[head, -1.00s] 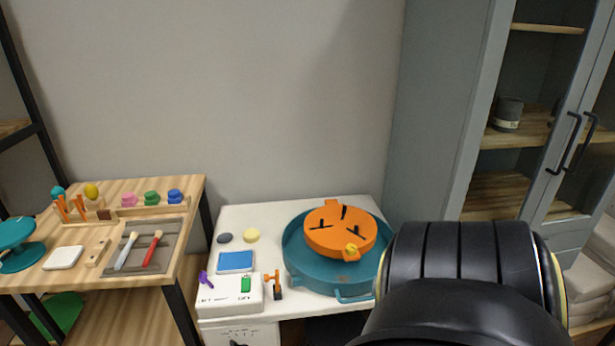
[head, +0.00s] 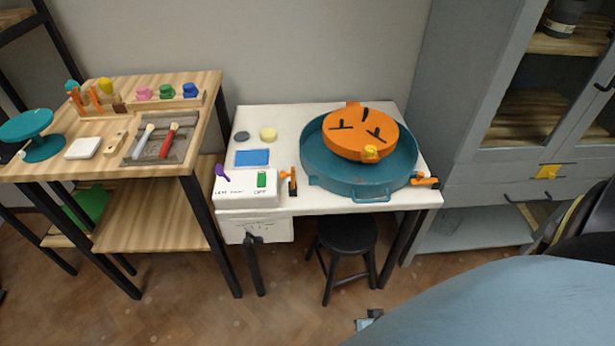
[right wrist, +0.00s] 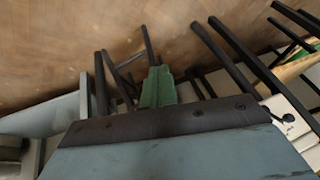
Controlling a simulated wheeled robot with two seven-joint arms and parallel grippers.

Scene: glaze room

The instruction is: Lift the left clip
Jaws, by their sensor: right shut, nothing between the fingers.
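The left clip (head: 292,182), orange and black, stands at the table's front edge between the white control box and the teal basin (head: 345,185). A second orange and black clip (head: 425,181) sits at the basin's right side. An orange round piece (head: 350,140) with dark slots and a yellow knob rests in the basin. My right gripper (right wrist: 158,86) shows as shut green fingers in the right wrist view, pointing over the floor, empty and away from the clips. My left gripper is in neither current view.
The white table (head: 275,112) also holds a white box (head: 245,190), a blue pad (head: 252,157) and two small discs. A black stool (head: 347,235) stands below. A wooden bench (head: 210,90) with tools is at left; a grey cabinet (head: 480,160) is at right.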

